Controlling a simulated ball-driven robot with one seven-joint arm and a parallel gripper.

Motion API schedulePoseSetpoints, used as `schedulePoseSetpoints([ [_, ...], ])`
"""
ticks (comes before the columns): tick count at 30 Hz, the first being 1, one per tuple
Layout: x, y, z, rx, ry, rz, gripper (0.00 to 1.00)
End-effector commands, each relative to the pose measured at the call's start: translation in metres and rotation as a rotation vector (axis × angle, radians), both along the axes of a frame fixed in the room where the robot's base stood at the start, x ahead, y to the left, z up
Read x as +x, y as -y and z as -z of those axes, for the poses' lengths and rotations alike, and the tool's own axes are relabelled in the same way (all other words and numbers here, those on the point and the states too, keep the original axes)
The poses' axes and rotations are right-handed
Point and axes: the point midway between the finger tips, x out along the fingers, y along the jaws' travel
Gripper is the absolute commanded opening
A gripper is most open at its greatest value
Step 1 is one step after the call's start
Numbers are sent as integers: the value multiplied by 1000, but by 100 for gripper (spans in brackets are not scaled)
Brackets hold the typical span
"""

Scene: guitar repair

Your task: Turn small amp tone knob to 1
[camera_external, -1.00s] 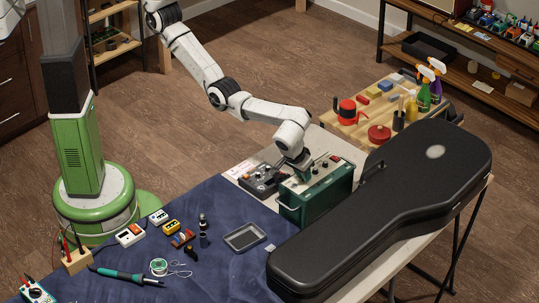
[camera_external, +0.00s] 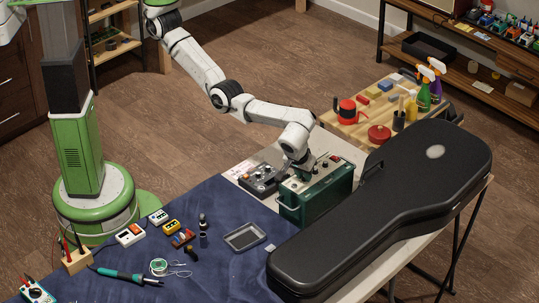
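The small amp (camera_external: 318,199) is a dark green box standing on the workbench, with a row of small knobs (camera_external: 325,169) along its top panel. My gripper (camera_external: 301,175) points down at the left part of that panel. Its fingers are mostly hidden by the wrist and are too small to read, so I cannot tell whether they touch a knob or are shut on one. The knob markings are too small to read.
A black guitar case (camera_external: 390,205) lies close on the right. A metal tray (camera_external: 244,237) and several small tools lie on the blue mat (camera_external: 215,262). A wooden side table (camera_external: 352,128) holds bottles behind.

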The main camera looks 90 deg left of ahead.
Motion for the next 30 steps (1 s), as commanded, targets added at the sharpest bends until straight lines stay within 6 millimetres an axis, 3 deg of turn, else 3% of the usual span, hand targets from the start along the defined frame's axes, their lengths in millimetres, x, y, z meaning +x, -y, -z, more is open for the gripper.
schedulePoseSetpoints([
  [7,0,0,0,0,-1,0,45],
  [17,-1,2,-5,-1,-1,1,45],
  [30,-16,28,-80,-1,0,1,45],
])
